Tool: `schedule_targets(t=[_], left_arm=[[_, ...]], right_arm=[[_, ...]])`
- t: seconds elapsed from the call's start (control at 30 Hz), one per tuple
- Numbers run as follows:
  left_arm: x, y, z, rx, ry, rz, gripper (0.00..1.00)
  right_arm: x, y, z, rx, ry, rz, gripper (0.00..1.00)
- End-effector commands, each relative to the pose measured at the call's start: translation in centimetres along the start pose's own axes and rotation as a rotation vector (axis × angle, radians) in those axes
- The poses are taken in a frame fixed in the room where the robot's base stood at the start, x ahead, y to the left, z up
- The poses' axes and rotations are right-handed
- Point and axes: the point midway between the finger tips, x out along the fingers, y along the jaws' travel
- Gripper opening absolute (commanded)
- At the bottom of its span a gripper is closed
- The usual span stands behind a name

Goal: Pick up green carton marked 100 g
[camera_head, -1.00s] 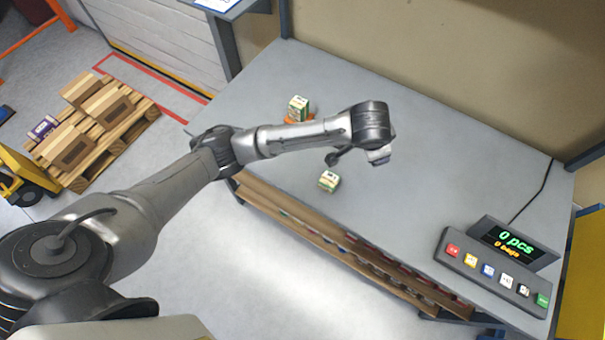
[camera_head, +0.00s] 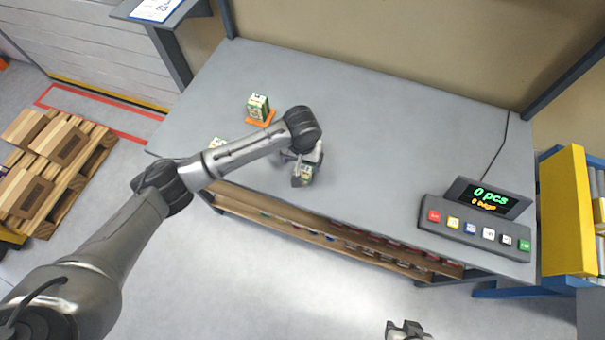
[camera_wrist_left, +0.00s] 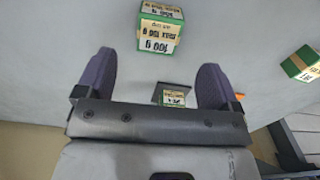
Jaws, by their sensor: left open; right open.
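A green and white carton marked 100 g (camera_head: 304,174) stands on the grey table near the front edge. In the left wrist view the carton (camera_wrist_left: 160,28) is ahead, lined up with the gap between the fingers; its 100 g label reads upside down. My left gripper (camera_head: 301,165) is open right at the carton, its fingers partly hidden by the wrist. My right gripper (camera_head: 405,330) is at the bottom edge, away from the table.
Another green carton (camera_head: 258,106) stands on an orange base (camera_head: 261,118). A third (camera_head: 217,143) is partly hidden behind my left arm; it also shows in the wrist view (camera_wrist_left: 302,63). A button panel with display (camera_head: 477,226) stands at right. The table's middle is clear.

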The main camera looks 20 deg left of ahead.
Motion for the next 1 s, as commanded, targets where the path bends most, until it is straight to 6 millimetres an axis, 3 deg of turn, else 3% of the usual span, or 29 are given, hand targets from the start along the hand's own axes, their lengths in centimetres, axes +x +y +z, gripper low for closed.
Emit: schedule_targets(t=[0.1,0.47,0.73,1.0], left_arm=[[1.8,0.0,0.0,-0.001,0.0,-0.001,0.87],[4.0,0.1,-0.1,0.001,0.002,0.0,0.87],[7.5,0.1,-0.3,0.002,0.001,0.0,0.87],[8.6,0.1,-0.3,0.002,0.003,0.0,0.87]], right_arm=[[0.5,0.0,0.1,0.0,0.0,0.0,0.43],[0.9,0.2,0.3,-0.007,0.0,0.006,0.43],[1.9,0.3,0.6,-0.01,0.0,0.009,0.43],[2.0,0.2,0.6,-0.008,0.001,0.007,0.43]])
